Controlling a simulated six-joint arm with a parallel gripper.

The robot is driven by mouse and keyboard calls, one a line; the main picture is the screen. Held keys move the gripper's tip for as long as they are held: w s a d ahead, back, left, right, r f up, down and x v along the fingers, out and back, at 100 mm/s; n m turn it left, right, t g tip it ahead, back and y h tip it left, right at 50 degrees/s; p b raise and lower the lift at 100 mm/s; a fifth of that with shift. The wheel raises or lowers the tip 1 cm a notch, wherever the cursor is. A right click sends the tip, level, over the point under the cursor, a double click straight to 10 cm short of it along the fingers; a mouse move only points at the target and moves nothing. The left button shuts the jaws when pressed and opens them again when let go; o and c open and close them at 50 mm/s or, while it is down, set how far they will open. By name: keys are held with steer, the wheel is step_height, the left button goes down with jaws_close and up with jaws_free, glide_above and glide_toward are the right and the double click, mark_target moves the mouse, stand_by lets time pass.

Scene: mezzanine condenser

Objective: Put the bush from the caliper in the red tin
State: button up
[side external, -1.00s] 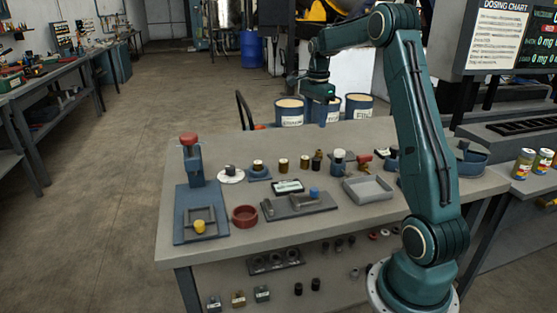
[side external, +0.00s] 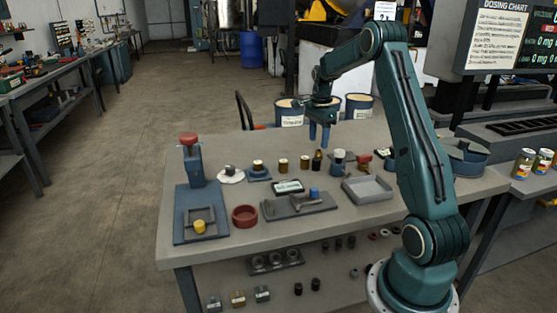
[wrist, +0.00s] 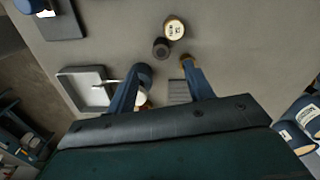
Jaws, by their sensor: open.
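A small blue cylinder, which looks like the bush (side external: 314,193), stands at the grey caliper (side external: 300,205) on the bench. A small display (side external: 288,187) lies just behind the caliper. The contact between bush and caliper is too small to tell. The red tin (side external: 244,216) is a round, open, shallow dish left of the caliper, and it looks empty. My gripper (side external: 319,142) points down above the back of the bench, behind and above the caliper. In the wrist view my gripper (wrist: 165,78) has its fingers apart with nothing held. I cannot make out the red tin there.
A blue press (side external: 194,165) with a red knob stands at the left. A yellow cylinder (side external: 200,227) is in front of it. Several small cylinders (side external: 305,162) stand in a row along the back. A grey tray (side external: 367,190) lies right of the caliper.

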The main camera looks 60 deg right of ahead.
mark_target(316, 159)
steer(key=shift+f, duration=1.2)
steer(key=shift+f, duration=0.1)
steer(key=shift+w+f, duration=0.1)
steer(key=shift+f, duration=2.4)
jaws_close()
steer(key=shift+r, duration=0.1)
step_height(316, 159, up, 20)
